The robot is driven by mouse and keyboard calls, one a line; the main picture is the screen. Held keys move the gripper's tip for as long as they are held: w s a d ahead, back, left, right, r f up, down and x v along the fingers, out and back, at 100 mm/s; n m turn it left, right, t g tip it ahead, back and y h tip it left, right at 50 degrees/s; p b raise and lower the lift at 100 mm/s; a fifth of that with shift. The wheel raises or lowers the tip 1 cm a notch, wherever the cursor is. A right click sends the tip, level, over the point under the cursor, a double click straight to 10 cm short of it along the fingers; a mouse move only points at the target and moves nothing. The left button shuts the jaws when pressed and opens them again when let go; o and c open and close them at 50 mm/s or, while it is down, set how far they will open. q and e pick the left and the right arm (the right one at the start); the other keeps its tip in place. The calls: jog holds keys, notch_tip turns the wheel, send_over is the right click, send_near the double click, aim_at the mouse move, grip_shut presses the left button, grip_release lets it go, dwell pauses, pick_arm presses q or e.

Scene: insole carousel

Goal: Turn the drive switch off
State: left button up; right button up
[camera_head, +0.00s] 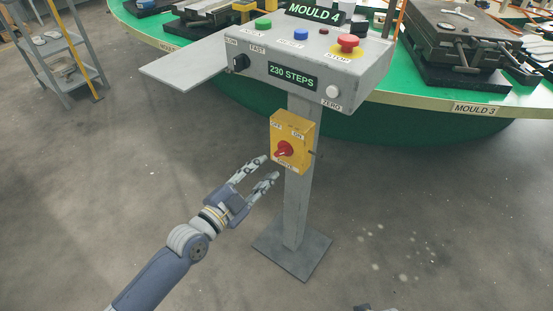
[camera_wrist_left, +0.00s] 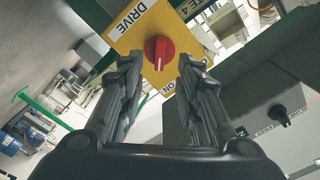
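The drive switch is a yellow box (camera_head: 301,128) with a red rotary knob (camera_head: 285,149), mounted on the grey post below the control console. OFF and ON labels are above the knob, and a DRIVE label is below. In the left wrist view the knob (camera_wrist_left: 158,52) faces me between the finger tips, its ridge seeming to run toward the ON label (camera_wrist_left: 168,88). My left gripper (camera_head: 270,167) is open and empty, just left of and below the knob, apart from it as far as I can tell. A small dark sliver at the bottom edge may be my right gripper; its fingers cannot be made out.
The console (camera_head: 345,85) above carries buttons, a red STOP button (camera_head: 347,43), a black selector (camera_head: 240,63) and a "230 STEPS" display (camera_head: 292,75). The grey post (camera_head: 297,210) stands on a floor plate. The green carousel (camera_head: 420,120) is behind. Floor around the post is clear.

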aim_at(279, 155)
pick_arm(q)
jog(key=x, duration=0.6)
jog(key=shift+w+d+b, duration=0.25)
jog(key=shift+w+b, duration=0.05)
jog(key=shift+b, duration=0.05)
pick_arm(e)
notch_tip(279, 155, up, 3)
jog(key=shift+w, duration=0.1)
pick_arm(q)
grip_shut()
